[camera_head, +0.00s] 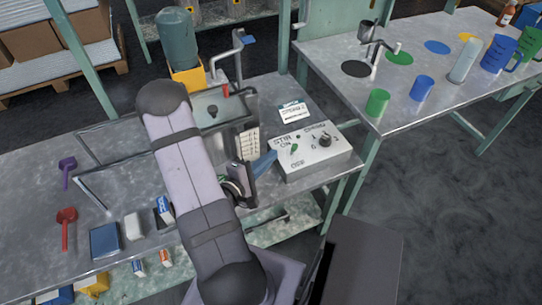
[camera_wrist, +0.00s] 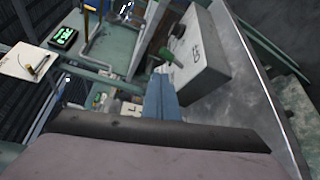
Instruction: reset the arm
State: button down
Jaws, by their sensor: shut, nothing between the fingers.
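My gripper (camera_head: 269,157) has blue fingers and is low over the bench, just left of a grey control box (camera_head: 318,160). In the wrist view its fingers (camera_wrist: 160,80) are together with nothing between them, pointing along the side of the box (camera_wrist: 208,62). The box has a green toggle switch (camera_head: 294,149) marked ON and OFF and a black speed knob (camera_head: 325,141). I cannot tell which way the switch is set. Whether the fingers touch the box is also unclear. My upper arm hides part of the bench behind it.
A metal basin (camera_head: 207,108) and a label card (camera_head: 293,113) are behind my gripper. A green bottle (camera_head: 177,40) stands at the back. Red (camera_head: 66,218) and purple (camera_head: 67,165) scoops lie at left. Several coloured cups, including a green cup (camera_head: 377,102), stand on the right table.

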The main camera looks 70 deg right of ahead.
dwell(0.3)
jog(key=w+a+m+t+y+p, duration=0.1)
jog(key=w+a+t+y+p, duration=0.15)
jog(key=w, duration=0.55)
jog(key=w+a+t+y+p, duration=0.2)
jog(key=w+a+t, duration=0.15)
jog(key=w, duration=0.45)
jog(key=w+a+r+t+y+p, duration=0.1)
jog(key=w+a+r+t+y, duration=0.15)
jog(key=w+a, duration=0.3)
jog(key=w+a+r+t+y+p, duration=0.1)
jog(key=w+a+y, duration=0.25)
jog(key=a, duration=0.35)
jog(key=a+r+y+p, duration=0.2)
jog(key=a+r+y, duration=0.2)
jog(key=a, duration=0.9)
jog(key=s+a+r+n+g+y+p, duration=0.1)
jog(key=s+a+r+g, duration=0.4)
jog(key=s, duration=0.6)
notch_tip(320, 180, up, 2)
jog(key=shift+s+a+r+p, duration=0.2)
jog(key=shift+s+a+p, duration=0.15)
jog(key=shift+a+p, duration=0.4)
